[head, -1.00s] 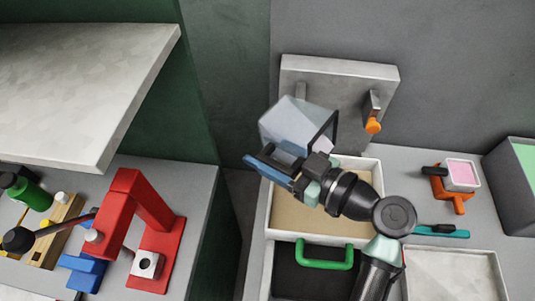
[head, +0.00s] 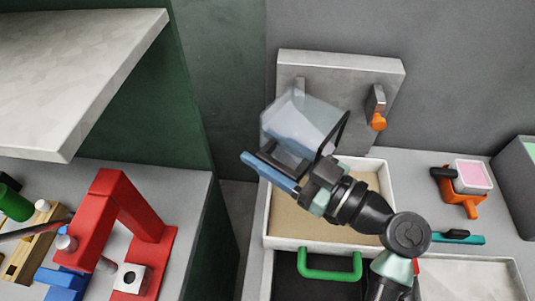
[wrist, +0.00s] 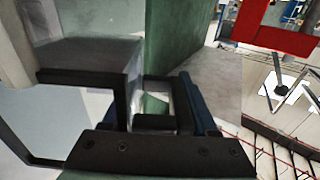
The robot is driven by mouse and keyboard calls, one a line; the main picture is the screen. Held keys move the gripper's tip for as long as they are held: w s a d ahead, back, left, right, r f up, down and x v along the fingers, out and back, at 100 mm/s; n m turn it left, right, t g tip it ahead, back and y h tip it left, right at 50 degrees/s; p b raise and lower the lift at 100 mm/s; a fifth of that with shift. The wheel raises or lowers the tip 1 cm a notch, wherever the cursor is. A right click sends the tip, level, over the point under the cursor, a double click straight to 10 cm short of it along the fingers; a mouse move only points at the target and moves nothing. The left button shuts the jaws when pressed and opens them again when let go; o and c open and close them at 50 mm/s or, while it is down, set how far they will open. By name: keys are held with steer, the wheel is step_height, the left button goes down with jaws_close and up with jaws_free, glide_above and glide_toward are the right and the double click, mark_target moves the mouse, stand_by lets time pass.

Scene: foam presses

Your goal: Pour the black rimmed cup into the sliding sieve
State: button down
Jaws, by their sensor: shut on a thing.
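The black rimmed cup (head: 298,118) is a clear, boxy cup held in the air in the head view, tilted with its black rim (head: 341,133) toward the right. A blue-grey patch shows through its wall; I cannot tell whether it is contents. My gripper (head: 292,166) is shut on the cup, with a blue finger on the near side. In the wrist view the black rim (wrist: 84,76) crosses the left, beside my gripper (wrist: 160,118). Below is a white-framed tray with a beige floor (head: 360,229), apparently the sliding sieve. My gripper and arm hide part of it.
A black drawer with a green handle (head: 330,276) sits below the tray. A grey wall plate (head: 330,68) with an orange-tipped peg (head: 378,121) stands behind. An orange stand with a pink-filled cup (head: 473,177) is at right. A red press (head: 112,222) stands left, across a gap.

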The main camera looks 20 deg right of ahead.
steer(key=shift+s+d+r+t+y+b, duration=0.25)
steer(key=shift+s+r+t+y+b, duration=0.4)
steer(key=shift+b, duration=2)
steer(key=shift+s+d+r+t+y+b, duration=0.2)
steer(key=shift+t+y+b, duration=0.5)
steer(key=shift+b, duration=1.9)
steer(key=shift+s+d+r+t+h+b, duration=0.15)
steer(key=shift+r+t+h+b, duration=0.15)
steer(key=shift+t+b, duration=0.4)
steer(key=shift+g, duration=0.25)
